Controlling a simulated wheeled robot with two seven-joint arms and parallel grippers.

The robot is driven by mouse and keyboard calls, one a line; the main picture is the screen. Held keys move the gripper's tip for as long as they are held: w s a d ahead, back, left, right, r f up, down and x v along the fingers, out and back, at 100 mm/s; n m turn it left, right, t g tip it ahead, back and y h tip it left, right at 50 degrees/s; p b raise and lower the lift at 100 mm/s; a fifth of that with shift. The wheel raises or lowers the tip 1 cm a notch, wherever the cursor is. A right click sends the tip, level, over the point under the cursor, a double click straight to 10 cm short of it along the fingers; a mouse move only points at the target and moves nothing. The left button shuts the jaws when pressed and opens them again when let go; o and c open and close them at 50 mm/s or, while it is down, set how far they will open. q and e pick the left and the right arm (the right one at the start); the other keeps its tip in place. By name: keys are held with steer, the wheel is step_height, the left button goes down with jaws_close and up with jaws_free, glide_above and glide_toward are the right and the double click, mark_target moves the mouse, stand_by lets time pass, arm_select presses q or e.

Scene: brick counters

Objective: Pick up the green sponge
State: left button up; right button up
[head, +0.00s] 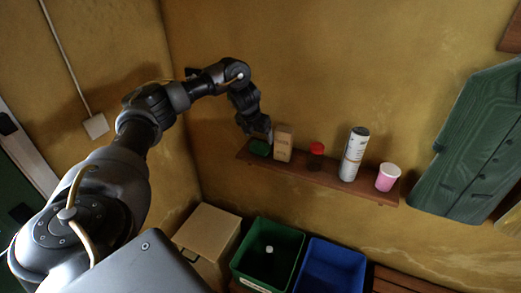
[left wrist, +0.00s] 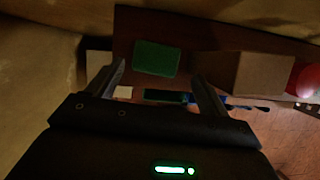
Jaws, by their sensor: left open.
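The green sponge (head: 260,148) lies at the left end of the wooden wall shelf (head: 330,178), beside a tan box (head: 283,143). It also shows in the left wrist view (left wrist: 155,58) as a green rounded block on the shelf, ahead of the fingertips and between their lines. My left gripper (left wrist: 157,75) is open and empty, with one finger on each side in that view. In the head view my left gripper (head: 262,134) is just above the sponge and partly hides it. I cannot tell whether it touches the sponge. My right gripper is not in view.
The tan box stands close to the right finger in the wrist view (left wrist: 240,72). Further right on the shelf are a red-lidded jar (head: 316,158), a white can (head: 354,154) and a pink cup (head: 388,177). Below stand a green bin (head: 240,262), a blue bin (head: 330,268) and a cardboard box (head: 207,232).

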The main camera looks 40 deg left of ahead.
mark_target(260, 145)
arm_select(q)
steer(key=shift+a+f, duration=0.25)
steer(key=shift+f, duration=0.1)
steer(key=shift+s+f+p, duration=0.1)
steer(key=shift+f+p, duration=0.2)
steer(key=shift+p, duration=0.3)
steer(key=p+x, duration=0.1)
steer(key=x, duration=0.3)
steer(key=shift+w+f, duration=0.2)
steer(key=shift+s, duration=0.1)
arm_select(e)
steer(key=w+r, duration=0.2)
steer(key=shift+r, duration=0.35)
arm_select(q)
steer(key=shift+c, duration=0.3)
arm_select(e)
steer(key=shift+w, duration=0.1)
arm_select(q)
steer(key=c, duration=0.7)
steer(key=shift+o, duration=0.2)
arm_select(e)
steer(key=shift+w, duration=0.3)
